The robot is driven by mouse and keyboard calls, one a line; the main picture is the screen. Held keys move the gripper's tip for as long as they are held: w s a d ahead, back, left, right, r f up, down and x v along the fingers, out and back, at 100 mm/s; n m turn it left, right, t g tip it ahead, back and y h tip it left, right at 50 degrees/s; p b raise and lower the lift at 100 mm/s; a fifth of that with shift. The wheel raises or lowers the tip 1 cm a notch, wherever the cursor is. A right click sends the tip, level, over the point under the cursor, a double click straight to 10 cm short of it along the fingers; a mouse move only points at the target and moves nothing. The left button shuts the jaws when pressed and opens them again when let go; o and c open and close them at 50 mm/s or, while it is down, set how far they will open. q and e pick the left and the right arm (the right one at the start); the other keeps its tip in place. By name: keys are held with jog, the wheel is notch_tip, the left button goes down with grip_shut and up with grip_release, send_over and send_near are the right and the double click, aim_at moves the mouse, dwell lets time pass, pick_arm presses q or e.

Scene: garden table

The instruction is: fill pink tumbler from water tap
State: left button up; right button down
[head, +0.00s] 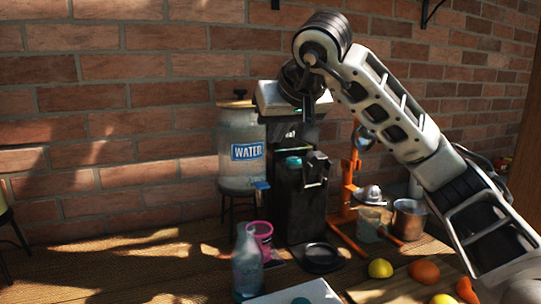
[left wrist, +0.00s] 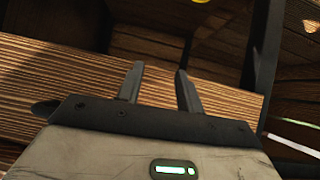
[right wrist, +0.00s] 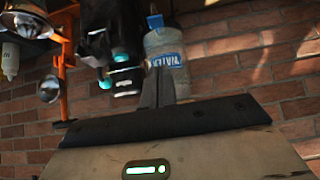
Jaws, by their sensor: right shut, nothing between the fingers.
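The pink tumbler (head: 262,234) stands upright on the table under the water dispenser's tap, partly hidden by a clear bluish bottle (head: 247,268). The glass dispenser (head: 240,165) has a blue WATER label and a blue tap (head: 261,185); it also shows upside down in the right wrist view (right wrist: 165,48). My right gripper (head: 291,132) is raised in front of the black machine, right of the dispenser and above the tap. Its fingers (right wrist: 160,75) are shut and empty. My left gripper (left wrist: 158,72) is open and empty, seen only in the left wrist view, over wooden planks.
The black machine (head: 300,200) stands right of the dispenser. An orange press (head: 350,175), a glass (head: 368,225) and a copper mug (head: 409,218) stand farther right. A lemon (head: 380,268) and oranges (head: 424,271) lie in front. The table's left side is clear.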

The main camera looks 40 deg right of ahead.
send_over(260, 183)
jog(key=s, duration=0.3)
notch_tip(260, 183, down, 6)
jog(key=f, duration=0.2)
jog(key=f+p, duration=0.1)
jog(key=shift+w+a+f, duration=0.1)
jog(key=shift+a+f, duration=0.2)
jog(key=shift+f, duration=0.55)
